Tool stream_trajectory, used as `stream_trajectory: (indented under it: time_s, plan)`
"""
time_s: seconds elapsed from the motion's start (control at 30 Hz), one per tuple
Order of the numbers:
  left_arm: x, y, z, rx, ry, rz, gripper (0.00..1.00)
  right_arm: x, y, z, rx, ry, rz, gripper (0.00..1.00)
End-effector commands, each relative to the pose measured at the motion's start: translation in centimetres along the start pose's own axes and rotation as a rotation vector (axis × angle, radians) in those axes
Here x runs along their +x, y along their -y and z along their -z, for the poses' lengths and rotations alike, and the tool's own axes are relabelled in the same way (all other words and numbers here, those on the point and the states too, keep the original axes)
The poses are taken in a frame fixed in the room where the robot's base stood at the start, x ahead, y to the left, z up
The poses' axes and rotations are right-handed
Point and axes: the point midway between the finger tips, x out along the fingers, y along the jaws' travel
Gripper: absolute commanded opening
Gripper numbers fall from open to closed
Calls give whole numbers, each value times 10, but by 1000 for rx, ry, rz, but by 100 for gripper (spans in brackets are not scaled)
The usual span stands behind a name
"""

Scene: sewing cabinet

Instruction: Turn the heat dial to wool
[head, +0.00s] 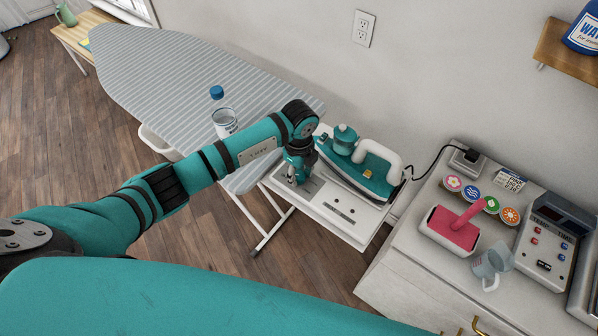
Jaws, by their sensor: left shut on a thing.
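A teal iron (360,178) with a white handle rests on the white iron stand (352,232) at the end of the ironing board. My left gripper (295,181) points down at the stand's left part, beside the iron. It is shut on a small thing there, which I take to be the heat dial. The fingers hide it, so its setting and any wool mark cannot be read. My right gripper is not in view.
A striped ironing board (165,70) holds a clear bottle with a blue cap (217,93). A black cord (428,169) runs to the iron.

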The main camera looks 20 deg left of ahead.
Motion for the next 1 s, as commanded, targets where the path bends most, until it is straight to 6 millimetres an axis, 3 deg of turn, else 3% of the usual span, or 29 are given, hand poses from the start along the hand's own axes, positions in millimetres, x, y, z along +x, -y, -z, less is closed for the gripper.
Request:
stream_trajectory:
  time_s: [0.37,1.0]
  plan:
    - [1,1,-1,88,2,2,3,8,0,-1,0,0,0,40]
    - [3,2,-2,651,4,4,3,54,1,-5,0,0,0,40]
